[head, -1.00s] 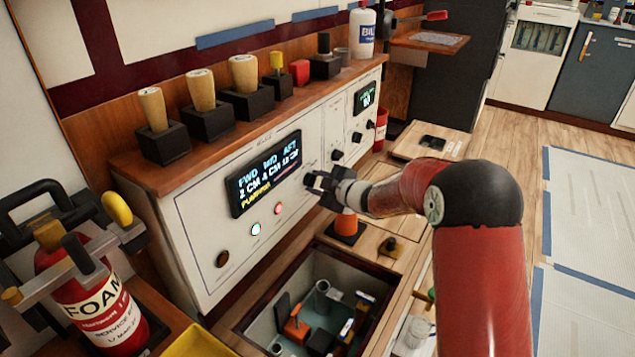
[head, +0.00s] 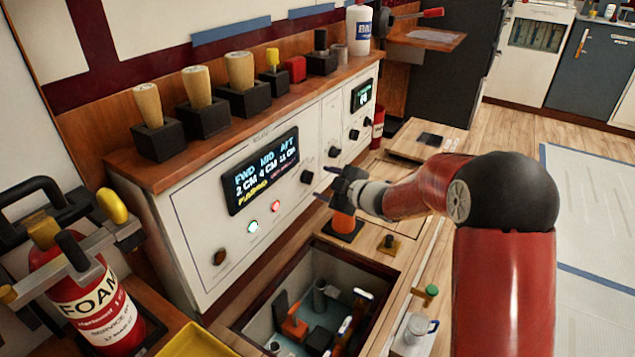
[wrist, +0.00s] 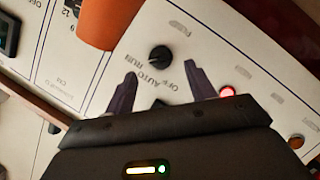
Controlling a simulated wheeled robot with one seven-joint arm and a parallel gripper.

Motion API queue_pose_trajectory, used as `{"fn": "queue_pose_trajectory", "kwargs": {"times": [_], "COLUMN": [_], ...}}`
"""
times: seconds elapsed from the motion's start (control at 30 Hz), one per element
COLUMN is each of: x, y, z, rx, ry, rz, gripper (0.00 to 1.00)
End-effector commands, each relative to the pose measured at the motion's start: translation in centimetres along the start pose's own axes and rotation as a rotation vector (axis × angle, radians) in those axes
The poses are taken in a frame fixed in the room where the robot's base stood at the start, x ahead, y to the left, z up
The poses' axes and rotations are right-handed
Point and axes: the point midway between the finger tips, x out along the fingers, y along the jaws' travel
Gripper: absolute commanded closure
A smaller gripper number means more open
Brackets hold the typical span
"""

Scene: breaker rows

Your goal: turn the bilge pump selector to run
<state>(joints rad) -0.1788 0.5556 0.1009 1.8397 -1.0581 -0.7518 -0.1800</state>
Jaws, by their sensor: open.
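The bilge pump selector appears to be the black knob (head: 307,177) right of the dark display on the white panel. In the wrist view a round black knob (wrist: 160,57) shows beside the printed words OFF, AUTO and RUN. Its pointer direction is too small to tell. My gripper (head: 325,183) is in front of the panel, with its fingers spread and empty. In the wrist view the gripper (wrist: 162,80) shows its two fingertips either side of the lettering, apart from the knob. A second dark shape between the fingers is partly hidden by the gripper body.
Red (head: 276,207) and green (head: 253,227) lamps are lit on the panel. Wooden-handled levers line the shelf above. An open bin (head: 388,262) of tools lies below. Floor at right is clear.

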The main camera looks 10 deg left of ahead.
Motion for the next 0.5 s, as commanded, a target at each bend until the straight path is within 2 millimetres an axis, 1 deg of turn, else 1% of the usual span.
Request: {"fn": "queue_pose_trajectory", "kwargs": {"times": [0.03,0.1,0.2,0.3,0.5], "x": [-0.9,-1.9,-2.8,-3.2,-3.2], "y": [0.0,0.0,-0.1,-0.1,-0.1], "z": [0.0,0.1,0.1,0.0,0.0], "rx": [-0.001,0.0,0.001,0.0,0.0], "ry": [0.0,-0.001,-0.001,0.001,0.001], "rz": [0.001,0.001,0.0,-0.001,-0.001], "gripper": [0.45,0.45,0.45,0.45,0.45]}}
